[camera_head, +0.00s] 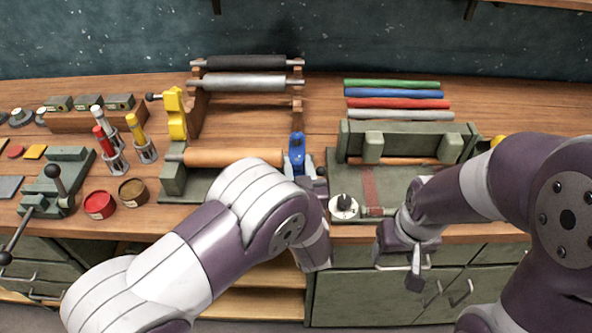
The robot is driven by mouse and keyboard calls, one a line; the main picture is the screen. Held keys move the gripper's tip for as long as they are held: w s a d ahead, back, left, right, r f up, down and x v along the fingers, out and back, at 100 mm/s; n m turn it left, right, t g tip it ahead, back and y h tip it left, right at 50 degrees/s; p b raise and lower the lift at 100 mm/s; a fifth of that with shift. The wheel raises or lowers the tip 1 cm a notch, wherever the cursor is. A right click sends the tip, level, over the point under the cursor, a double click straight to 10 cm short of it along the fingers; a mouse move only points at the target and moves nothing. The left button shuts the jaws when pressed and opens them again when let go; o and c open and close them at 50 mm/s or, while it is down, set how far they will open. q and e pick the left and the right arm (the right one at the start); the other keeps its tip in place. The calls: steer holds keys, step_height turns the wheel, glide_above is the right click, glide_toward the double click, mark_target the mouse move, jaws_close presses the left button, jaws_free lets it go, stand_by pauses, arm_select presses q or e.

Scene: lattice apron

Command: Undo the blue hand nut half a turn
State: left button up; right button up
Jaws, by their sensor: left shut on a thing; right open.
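The blue hand nut (297,149) stands upright at the right end of a bench fixture with an orange-brown roller (232,157). My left arm reaches in from the lower left and bends up at the wrist. My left gripper (308,170) is at the nut's lower right side, shut on it; the fingers are mostly hidden by the nut and my wrist. My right gripper (402,262) hangs open and empty in front of the bench's front edge, to the right of the nut and lower in the picture.
A white dial with a black knob (344,207) sits close to my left wrist. A green fixture (400,140) stands right of the nut. A yellow clamp (175,113) and a rack of rollers (245,82) stand behind. Red and brown tins (100,204) are at left.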

arm_select(q)
steer(key=shift+d+n+y, duration=0.15)
steer(key=shift+n+y, duration=0.45)
steer(key=shift+y, duration=0.3)
steer(key=shift+y+b, duration=0.3)
steer(key=o, duration=1)
steer(key=shift+o, duration=0.2)
steer(key=b+v, duration=0.2)
steer(key=v, duration=1)
steer(key=shift+s+r, duration=0.25)
steer(key=shift+s, duration=0.1)
steer(key=shift+d, duration=0.1)
